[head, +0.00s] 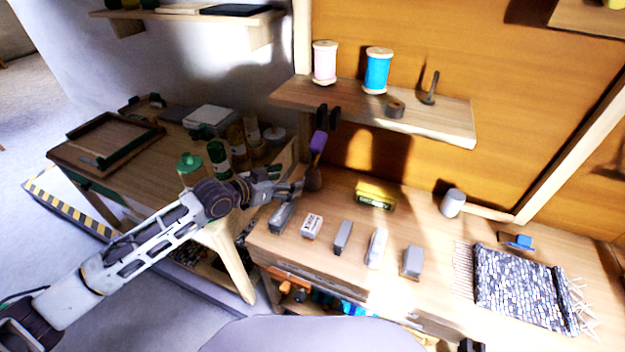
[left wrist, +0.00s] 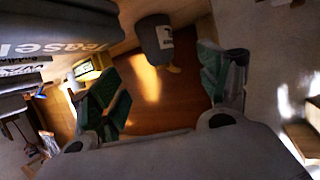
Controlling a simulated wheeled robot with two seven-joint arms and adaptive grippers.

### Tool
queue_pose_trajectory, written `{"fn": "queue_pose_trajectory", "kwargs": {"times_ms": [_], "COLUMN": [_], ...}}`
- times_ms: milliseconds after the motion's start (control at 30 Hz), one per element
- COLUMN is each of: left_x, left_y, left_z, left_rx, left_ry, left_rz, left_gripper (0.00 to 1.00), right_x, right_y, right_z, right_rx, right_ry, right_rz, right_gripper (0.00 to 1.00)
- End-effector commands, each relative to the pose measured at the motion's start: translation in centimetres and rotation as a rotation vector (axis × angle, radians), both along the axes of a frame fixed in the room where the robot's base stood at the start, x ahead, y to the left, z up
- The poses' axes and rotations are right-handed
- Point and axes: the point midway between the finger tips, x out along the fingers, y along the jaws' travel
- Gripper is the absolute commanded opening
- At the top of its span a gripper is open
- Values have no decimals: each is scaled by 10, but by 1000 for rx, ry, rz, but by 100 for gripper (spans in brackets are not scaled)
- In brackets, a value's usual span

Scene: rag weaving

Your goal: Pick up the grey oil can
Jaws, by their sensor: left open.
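A dark grey can with a white label (left wrist: 155,40) shows in the left wrist view, beyond and between my left gripper's two fingers. It stands apart from them. My left gripper (head: 290,188) is open and empty above the bench's left end. Its green-padded fingers show in the left wrist view (left wrist: 162,88).
Several grey boxes (head: 342,237) stand in a row along the bench's front; the leftmost (head: 282,217) is just below my gripper. A yellow box (head: 376,194) and a light grey cylinder (head: 453,203) stand behind. A shelf (head: 430,118) with spools hangs above. A woven mat (head: 524,288) lies right.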

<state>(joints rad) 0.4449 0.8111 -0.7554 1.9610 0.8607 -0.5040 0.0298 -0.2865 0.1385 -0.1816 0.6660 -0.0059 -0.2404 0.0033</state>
Motion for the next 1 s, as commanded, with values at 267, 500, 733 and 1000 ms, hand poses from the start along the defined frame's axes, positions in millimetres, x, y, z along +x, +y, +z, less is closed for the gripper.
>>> {"fn": "queue_pose_trajectory", "kwargs": {"times_ms": [267,500,733,1000], "left_x": [16,30,40,42], "left_y": [-16,-31,-41,-43], "left_z": [-9,-18,-24,-25], "left_rx": [-1,-1,-1,0], "left_ry": [0,1,1,0], "left_rz": [0,-1,-1,-1], "left_gripper": [77,77,77,77], "right_x": [8,17,15,6], "right_y": [-3,-13,-16,-6], "right_z": [1,3,2,1], "right_rx": [-3,-14,-18,-7], "right_ry": [-9,-19,-15,-5], "right_rz": [1,5,5,2], "right_gripper": [40,40,40,40]}}
